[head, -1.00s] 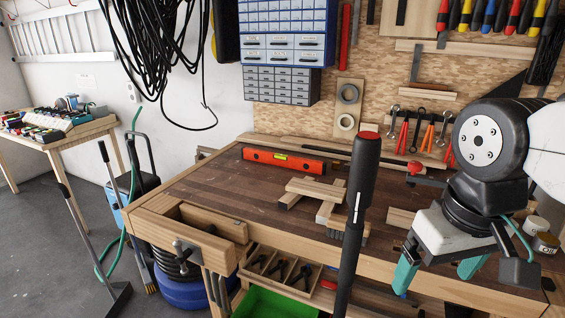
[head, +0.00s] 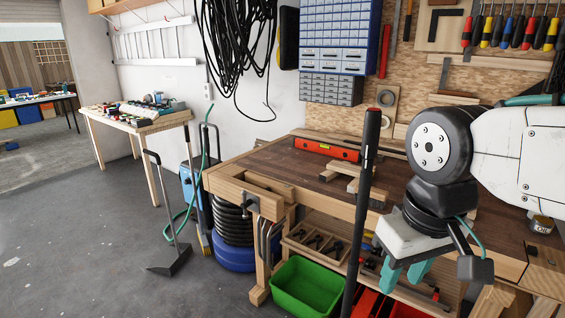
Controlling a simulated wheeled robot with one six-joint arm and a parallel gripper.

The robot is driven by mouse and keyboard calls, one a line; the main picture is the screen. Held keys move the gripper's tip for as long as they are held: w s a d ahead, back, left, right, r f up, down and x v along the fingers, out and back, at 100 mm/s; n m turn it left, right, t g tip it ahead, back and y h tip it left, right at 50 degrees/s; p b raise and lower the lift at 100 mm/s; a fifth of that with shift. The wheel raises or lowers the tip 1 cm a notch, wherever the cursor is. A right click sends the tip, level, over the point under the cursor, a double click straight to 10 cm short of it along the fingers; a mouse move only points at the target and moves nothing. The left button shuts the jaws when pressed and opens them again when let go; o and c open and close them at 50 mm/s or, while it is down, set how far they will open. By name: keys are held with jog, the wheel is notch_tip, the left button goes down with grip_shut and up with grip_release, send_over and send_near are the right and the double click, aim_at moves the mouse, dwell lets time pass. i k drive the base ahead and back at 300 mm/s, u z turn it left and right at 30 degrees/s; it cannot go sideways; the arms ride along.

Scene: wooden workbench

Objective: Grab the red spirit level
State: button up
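The red spirit level (head: 327,151) lies flat near the back edge of the wooden workbench (head: 262,163), with a yellow vial window in its middle.
A dark upright pole (head: 361,220) stands in front of the bench. A green bin (head: 307,287) is below. Blue drawers (head: 333,37) hang behind. Open floor (head: 110,230) lies left.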

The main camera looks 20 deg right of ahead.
aim_at(343, 153)
jog(key=z, duration=0.1)
jog(key=k, duration=0.35)
jog(key=u, duration=1.05)
jog(key=i, duration=1.8)
jog(key=z, duration=1.5)
jog(key=i, duration=0.6)
jog(key=z, duration=0.6)
